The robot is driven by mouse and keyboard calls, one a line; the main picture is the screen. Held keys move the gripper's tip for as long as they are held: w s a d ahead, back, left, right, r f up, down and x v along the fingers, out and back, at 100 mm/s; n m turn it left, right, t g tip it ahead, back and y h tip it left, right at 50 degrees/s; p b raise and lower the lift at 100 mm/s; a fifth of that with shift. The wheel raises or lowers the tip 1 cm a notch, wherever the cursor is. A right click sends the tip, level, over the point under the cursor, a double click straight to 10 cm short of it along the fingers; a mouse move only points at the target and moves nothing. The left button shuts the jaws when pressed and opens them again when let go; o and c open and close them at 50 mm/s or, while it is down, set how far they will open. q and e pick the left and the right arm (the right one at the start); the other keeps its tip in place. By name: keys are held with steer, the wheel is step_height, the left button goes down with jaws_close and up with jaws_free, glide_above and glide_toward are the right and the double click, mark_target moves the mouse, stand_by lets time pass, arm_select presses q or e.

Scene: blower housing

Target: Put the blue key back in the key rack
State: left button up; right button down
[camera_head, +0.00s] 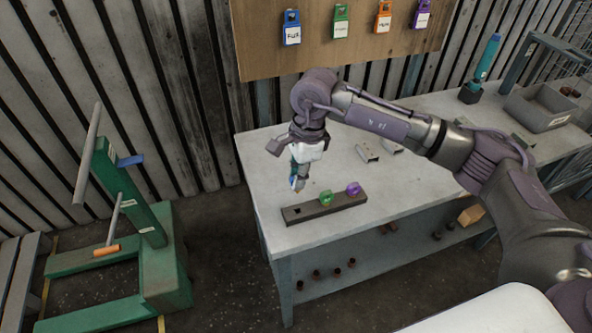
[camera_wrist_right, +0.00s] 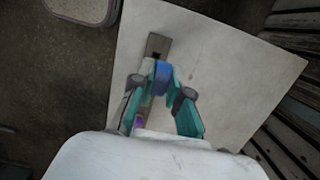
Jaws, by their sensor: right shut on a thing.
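The blue key (camera_wrist_right: 161,76) is between the fingertips of my right gripper (camera_wrist_right: 161,88). In the head view a small bit of the blue key (camera_head: 293,182) shows at the tips of the right gripper (camera_head: 298,183). The key rack (camera_head: 304,212) is a dark bar on the bench, with a green key (camera_head: 326,197) and a purple key (camera_head: 353,188) standing in it. A dark hole shows towards its left end. The gripper is above and behind this left end. In the wrist view the rack's end (camera_wrist_right: 159,43) shows beyond the blue key. The gap between key and rack is unclear.
The rack lies on a pale workbench (camera_head: 262,168). A board (camera_head: 262,45) with several coloured tags is on the wall behind. Small metal brackets (camera_head: 367,153) lie right of the gripper. A grey bin (camera_head: 545,112) stands at far right. A green stand (camera_head: 160,270) is left of the bench.

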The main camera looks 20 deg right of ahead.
steer(key=shift+s+f, duration=0.1)
steer(key=shift+f, duration=0.05)
steer(key=shift+f+b, duration=0.3)
steer(key=shift+f, duration=0.15)
steer(key=shift+f+b, duration=0.45)
steer(key=shift+f, duration=0.55)
steer(key=shift+f+b, duration=0.95)
steer(key=shift+f, duration=1.3)
arm_select(q)
steer(key=shift+w+a+f+b, duration=0.15)
steer(key=shift+f+b, duration=0.45)
steer(key=shift+f, duration=1.65)
arm_select(e)
steer(key=shift+f, duration=0.45)
arm_select(q)
steer(key=shift+f, duration=0.2)
arm_select(e)
steer(key=shift+f, duration=0.1)
steer(key=c, duration=1.1)
jaws_free()
